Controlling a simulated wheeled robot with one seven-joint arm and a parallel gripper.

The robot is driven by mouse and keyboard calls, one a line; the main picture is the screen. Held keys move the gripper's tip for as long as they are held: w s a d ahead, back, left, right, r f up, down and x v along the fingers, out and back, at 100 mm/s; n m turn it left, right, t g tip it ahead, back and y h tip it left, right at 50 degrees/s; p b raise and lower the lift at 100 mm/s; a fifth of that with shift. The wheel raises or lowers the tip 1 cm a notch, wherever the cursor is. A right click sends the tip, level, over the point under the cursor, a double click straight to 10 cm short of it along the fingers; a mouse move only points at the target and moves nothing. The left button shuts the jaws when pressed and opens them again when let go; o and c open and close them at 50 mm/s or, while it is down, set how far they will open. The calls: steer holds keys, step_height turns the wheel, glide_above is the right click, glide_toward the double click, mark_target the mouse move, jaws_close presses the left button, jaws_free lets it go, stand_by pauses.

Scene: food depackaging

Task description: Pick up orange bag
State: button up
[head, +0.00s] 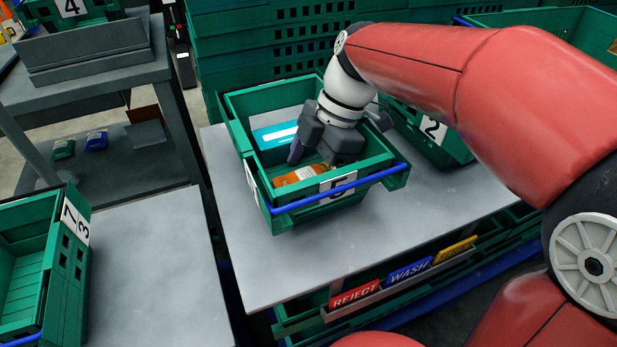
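The orange bag (297,176) lies in the front part of a green crate (235,118) numbered 5. White patches show on the bag, and part of it is hidden by my gripper. My gripper (312,160) reaches down into this crate, right above or at the bag. One finger shows at the left of the gripper; the other is mostly hidden, so I cannot tell how far apart they are or whether they touch the bag. A light blue package (276,135) lies behind the bag in the same crate.
The crate stands on a grey table (270,270). Another crate (455,146) marked 2 stands to its right, partly behind my arm. A crate (50,260) marked 7 and 3 is at the left. REJECT (354,294), WASH (409,270) and yellow signs line the table's front.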

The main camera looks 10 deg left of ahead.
steer(key=c, duration=0.9)
steer(key=shift+r, duration=0.1)
steer(key=shift+c, duration=0.6)
steer(key=shift+r, duration=0.15)
